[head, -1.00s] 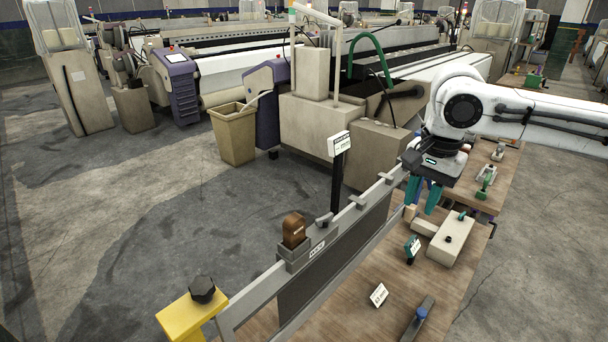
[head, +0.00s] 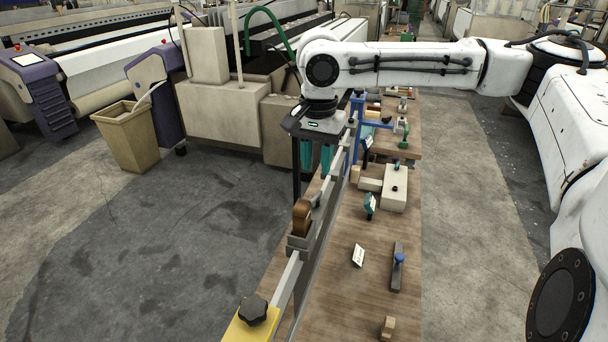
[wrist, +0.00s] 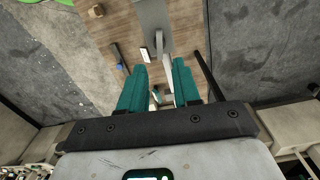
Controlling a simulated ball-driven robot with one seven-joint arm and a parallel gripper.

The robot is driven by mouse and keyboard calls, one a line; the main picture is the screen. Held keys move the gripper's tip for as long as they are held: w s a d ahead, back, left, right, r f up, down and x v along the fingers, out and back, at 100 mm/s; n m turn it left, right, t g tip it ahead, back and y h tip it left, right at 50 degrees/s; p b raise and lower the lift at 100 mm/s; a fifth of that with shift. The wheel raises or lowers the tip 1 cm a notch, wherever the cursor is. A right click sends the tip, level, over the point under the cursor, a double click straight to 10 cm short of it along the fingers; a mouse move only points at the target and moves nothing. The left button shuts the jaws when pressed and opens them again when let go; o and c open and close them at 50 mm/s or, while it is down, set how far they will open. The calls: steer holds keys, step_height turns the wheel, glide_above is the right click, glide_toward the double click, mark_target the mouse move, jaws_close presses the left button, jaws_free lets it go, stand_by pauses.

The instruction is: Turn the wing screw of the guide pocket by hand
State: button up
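My gripper (head: 317,158) hangs on the far side of the brown knob, over or beside the long grey rail frame, with two teal fingers pointing down. In the wrist view the fingers (wrist: 160,72) stand apart, with nothing clearly held. A brown rounded knob (head: 302,216) sits upright in a grey holder (head: 300,243) on the rail. A black lobed knob (head: 252,310) tops a yellow block at the near end. A blue-headed screw (head: 399,259) stands on a dark bar on the bench. I cannot tell which is the guide pocket's wing screw.
The wooden bench (head: 345,300) also holds a beige block (head: 395,186), a small white card (head: 358,255) and a small wooden block (head: 388,327). A tan bin (head: 127,136) and looms stand left. Grey floor is open on both sides.

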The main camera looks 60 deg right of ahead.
mark_target(316, 195)
step_height(316, 195, down, 8)
steer(key=b, duration=0.6)
steer(key=shift+r, duration=0.4)
jaws_close()
